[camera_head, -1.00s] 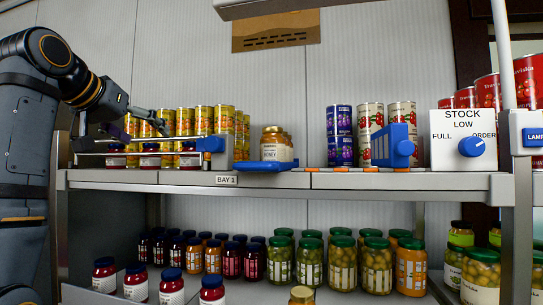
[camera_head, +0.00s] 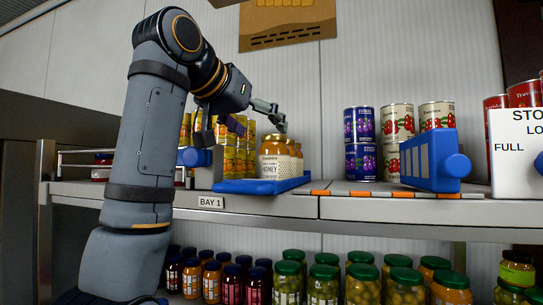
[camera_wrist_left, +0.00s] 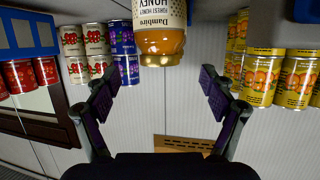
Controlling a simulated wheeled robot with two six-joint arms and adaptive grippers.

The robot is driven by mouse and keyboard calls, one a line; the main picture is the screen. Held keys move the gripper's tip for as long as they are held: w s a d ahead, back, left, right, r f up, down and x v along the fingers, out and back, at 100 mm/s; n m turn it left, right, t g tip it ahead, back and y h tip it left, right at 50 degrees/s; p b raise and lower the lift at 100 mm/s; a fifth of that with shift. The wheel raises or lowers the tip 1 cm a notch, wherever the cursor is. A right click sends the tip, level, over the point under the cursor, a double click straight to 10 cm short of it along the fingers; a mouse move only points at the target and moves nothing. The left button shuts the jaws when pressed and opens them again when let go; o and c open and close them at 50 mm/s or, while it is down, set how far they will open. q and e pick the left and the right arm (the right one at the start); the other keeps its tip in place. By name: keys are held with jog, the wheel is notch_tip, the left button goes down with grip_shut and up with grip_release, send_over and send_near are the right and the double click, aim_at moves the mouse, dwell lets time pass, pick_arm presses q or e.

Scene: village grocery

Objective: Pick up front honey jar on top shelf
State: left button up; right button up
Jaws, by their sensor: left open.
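The front honey jar (camera_head: 272,163), amber with a white label and gold lid, stands upright on the blue tray (camera_head: 245,187) on the top shelf. More honey jars stand behind it, partly hidden. My left gripper (camera_head: 272,115) is above the front jar's lid, coming in from the upper left. In the left wrist view, which is upside down, the left gripper (camera_wrist_left: 157,76) is open, with its two fingers spread. The honey jar (camera_wrist_left: 160,28) shows beyond them, between their lines, and nothing is gripped. My right gripper is not in view.
Yellow cans (camera_head: 232,160) stand left of the honey, partly behind my arm. Blue cans (camera_head: 360,140) and white-red cans (camera_head: 397,123) stand to the right, near a blue-framed divider (camera_head: 433,160). A gap separates honey and blue cans.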

aim_at(274, 142)
pick_arm(q)
jog(key=x, duration=0.3)
jog(key=shift+w+d, duration=0.25)
jog(key=shift+d, duration=0.1)
jog(key=p+x, duration=0.2)
jog(key=p, duration=0.1)
jog(key=shift+w+r, duration=0.15)
jog(key=shift+w+a, duration=0.1)
jog(key=shift+w, duration=0.05)
jog(key=shift+w+d+f, duration=0.2)
jog(key=shift+d+f, duration=0.05)
jog(key=shift+f, duration=0.25)
jog(key=shift+w+d, duration=0.1)
jog(key=shift+c, duration=1.9)
jog(key=c, duration=0.7)
grip_shut()
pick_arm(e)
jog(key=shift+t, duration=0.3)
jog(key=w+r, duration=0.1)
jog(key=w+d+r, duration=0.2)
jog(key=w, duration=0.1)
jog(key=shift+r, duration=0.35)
